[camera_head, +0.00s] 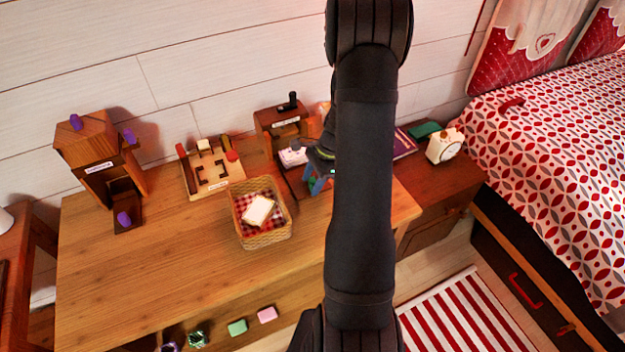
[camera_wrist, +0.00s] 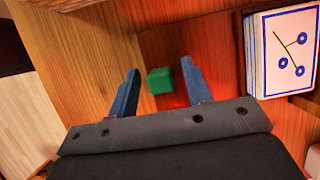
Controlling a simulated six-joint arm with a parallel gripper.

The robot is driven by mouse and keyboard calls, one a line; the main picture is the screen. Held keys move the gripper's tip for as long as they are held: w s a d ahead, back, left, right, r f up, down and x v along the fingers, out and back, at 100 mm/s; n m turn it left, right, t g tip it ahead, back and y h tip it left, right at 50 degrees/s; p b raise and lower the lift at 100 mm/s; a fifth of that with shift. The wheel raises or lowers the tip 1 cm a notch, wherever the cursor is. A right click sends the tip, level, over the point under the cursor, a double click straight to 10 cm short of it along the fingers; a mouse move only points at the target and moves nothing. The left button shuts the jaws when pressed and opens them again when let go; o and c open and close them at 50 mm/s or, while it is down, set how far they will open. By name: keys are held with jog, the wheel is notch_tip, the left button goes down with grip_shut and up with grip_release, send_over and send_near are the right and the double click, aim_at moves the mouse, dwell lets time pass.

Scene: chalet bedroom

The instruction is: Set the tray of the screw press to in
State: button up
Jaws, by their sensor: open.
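A dark wooden press-like device (camera_head: 280,122) with a black handle on top stands at the back of the desk, partly behind my arm. Its label is too small to read, so I cannot be sure that it is the screw press. A dark board low at its front (camera_head: 287,182) may be its tray. My gripper (camera_wrist: 160,84) is open, its two blue fingers apart. A small green block (camera_wrist: 160,81) shows between and just beyond the fingertips, against a reddish-brown wooden surface (camera_wrist: 190,45). I cannot tell whether the fingers touch it.
A stack of cards (camera_wrist: 283,52) lies close to the right finger. A wicker basket (camera_head: 264,237) with bread stands in front. A wooden cabinet with purple knobs (camera_head: 98,160) and a wooden puzzle board (camera_head: 212,172) stand left. The desk's front left (camera_head: 130,275) is clear.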

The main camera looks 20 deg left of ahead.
aim_at(297, 158)
grip_shut()
jog(key=w+a, duration=0.7)
jog(key=shift+w+a+r, duration=0.1)
jog(key=shift+w+a, duration=0.1)
jog(key=shift+w, duration=0.05)
grip_release()
jog(key=shift+w, duration=0.1)
